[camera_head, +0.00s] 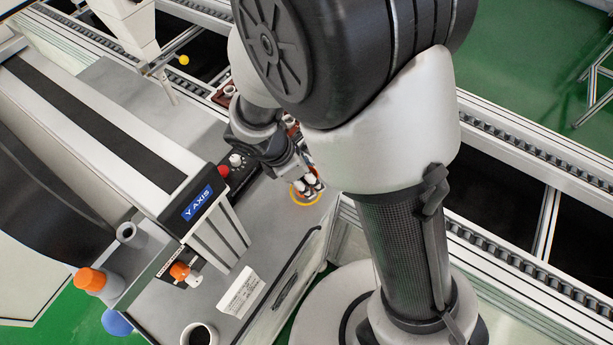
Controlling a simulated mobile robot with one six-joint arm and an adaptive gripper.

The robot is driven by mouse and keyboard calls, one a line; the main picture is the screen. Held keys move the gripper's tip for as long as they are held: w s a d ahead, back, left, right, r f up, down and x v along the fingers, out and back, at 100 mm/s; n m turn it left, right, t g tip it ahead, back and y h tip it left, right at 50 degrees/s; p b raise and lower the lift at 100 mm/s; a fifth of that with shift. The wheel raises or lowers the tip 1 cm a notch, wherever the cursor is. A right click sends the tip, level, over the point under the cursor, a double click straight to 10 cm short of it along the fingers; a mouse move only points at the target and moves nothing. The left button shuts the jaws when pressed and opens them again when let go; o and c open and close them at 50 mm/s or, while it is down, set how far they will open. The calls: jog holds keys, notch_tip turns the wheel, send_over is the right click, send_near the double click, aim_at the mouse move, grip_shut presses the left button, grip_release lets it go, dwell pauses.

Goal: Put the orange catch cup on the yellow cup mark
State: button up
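My gripper (307,186) points down over the yellow cup mark (294,199), a thin ring near the front edge of the grey bench. Its pale fingertips lie within the ring's outline in the head view. The fingers are small here, and I cannot tell how far apart they are or whether they hold anything. I cannot clearly make out the orange catch cup. A small orange patch shows beside the fingers, too small to identify. My arm hides part of the bench behind the gripper.
A box labelled Y AXIS (198,203) stands left of my gripper. An orange fitting (180,271), an orange-capped bottle (90,279), a dark-filled cup (199,335) and a white label (241,293) are at the lower left. The conveyor (535,153) runs behind.

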jog(key=shift+f, duration=0.55)
jog(key=shift+f, duration=0.15)
jog(key=o, duration=1)
jog(key=shift+c, duration=0.2)
